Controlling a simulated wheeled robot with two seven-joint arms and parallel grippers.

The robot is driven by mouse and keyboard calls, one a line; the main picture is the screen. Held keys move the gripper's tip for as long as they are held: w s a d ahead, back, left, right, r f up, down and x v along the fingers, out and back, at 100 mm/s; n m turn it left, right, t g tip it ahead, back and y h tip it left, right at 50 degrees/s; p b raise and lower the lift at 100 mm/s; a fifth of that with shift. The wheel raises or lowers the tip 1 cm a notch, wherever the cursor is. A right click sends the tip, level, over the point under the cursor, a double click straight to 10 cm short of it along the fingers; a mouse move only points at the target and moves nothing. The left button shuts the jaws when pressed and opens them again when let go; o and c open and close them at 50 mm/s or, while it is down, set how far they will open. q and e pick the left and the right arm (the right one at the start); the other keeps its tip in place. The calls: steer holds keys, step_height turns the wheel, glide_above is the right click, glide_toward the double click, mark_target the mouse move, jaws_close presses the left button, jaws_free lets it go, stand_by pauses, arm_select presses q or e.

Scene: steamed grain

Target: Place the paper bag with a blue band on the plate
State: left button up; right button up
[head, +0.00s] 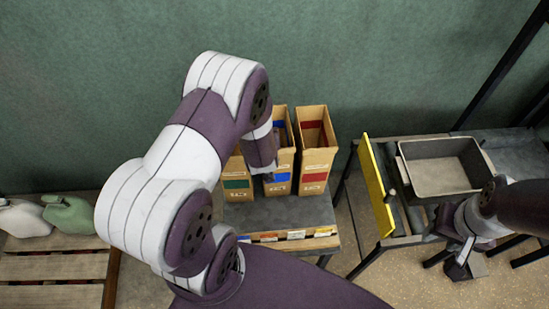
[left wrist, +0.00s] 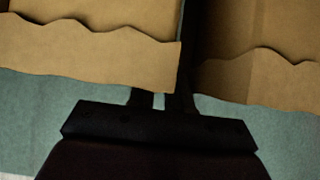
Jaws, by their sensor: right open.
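The paper bag with a blue band (head: 281,177) stands upright on a small dark table, between a green-banded bag (head: 237,184) and a red-banded bag (head: 315,160). My left gripper (head: 268,178) is at the front of the blue-banded bag, mostly hidden by its own arm. In the left wrist view its dark fingers (left wrist: 160,101) show a narrow gap beside jagged paper edges (left wrist: 90,60); a bag covers part of them, so their grip is unclear. My right gripper (head: 463,264) is open and empty, low at the right. I cannot make out the plate for certain.
A grey bin (head: 445,178) sits on a stand at the right, with a yellow upright panel (head: 377,185) beside it. The table's front edge carries coloured labels (head: 290,236). A wooden pallet (head: 50,268) with white and green sacks (head: 70,214) is at the left.

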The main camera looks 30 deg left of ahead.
arm_select(q)
steer(key=shift+x, duration=0.85)
steer(key=shift+s+r, duration=0.1)
jaws_close()
stand_by(0.6)
